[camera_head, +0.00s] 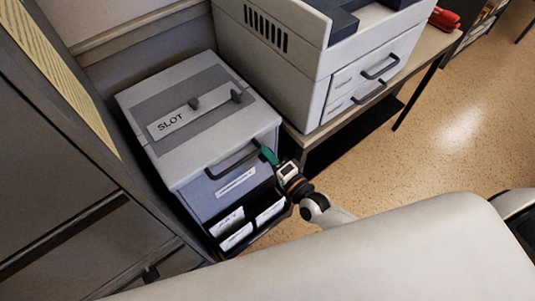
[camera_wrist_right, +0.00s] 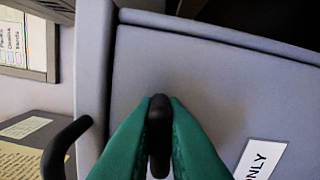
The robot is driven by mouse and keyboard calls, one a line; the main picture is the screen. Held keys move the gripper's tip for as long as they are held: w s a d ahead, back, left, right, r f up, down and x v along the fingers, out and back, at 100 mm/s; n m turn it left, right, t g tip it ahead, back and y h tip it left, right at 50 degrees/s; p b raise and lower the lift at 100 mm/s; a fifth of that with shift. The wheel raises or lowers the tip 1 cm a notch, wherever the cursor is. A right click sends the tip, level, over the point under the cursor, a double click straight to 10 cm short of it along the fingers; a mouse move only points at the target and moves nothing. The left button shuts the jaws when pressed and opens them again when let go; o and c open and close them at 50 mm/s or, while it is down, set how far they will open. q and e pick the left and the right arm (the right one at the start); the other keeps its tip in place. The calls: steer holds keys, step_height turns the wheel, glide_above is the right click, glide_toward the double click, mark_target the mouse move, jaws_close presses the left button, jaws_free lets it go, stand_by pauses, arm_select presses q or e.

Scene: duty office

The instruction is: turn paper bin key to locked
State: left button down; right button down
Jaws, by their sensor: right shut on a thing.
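The paper bin (camera_head: 190,150) is a grey box with a dark top band and a label reading SLOT. My right gripper (camera_head: 268,155) is at the upper right of its front face, beside the right end of the dark handle (camera_head: 232,166). In the right wrist view, its green fingers (camera_wrist_right: 159,135) are shut on a narrow black piece, which looks like the key (camera_wrist_right: 159,125), standing out from the grey face. The lock around the key and its markings are hidden by the fingers. My left gripper is not in view.
A large printer (camera_head: 300,75) stands on a table right of the bin. Dark cabinets (camera_head: 70,200) stand close on the left. Speckled floor (camera_head: 440,140) is open at right.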

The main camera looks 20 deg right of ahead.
steer(key=shift+f+m, duration=0.1)
steer(key=shift+m, duration=0.9)
steer(key=c, duration=1.5)
jaws_free()
steer(key=b+v, duration=0.1)
steer(key=v, duration=1.1)
steer(key=shift+b, duration=0.3)
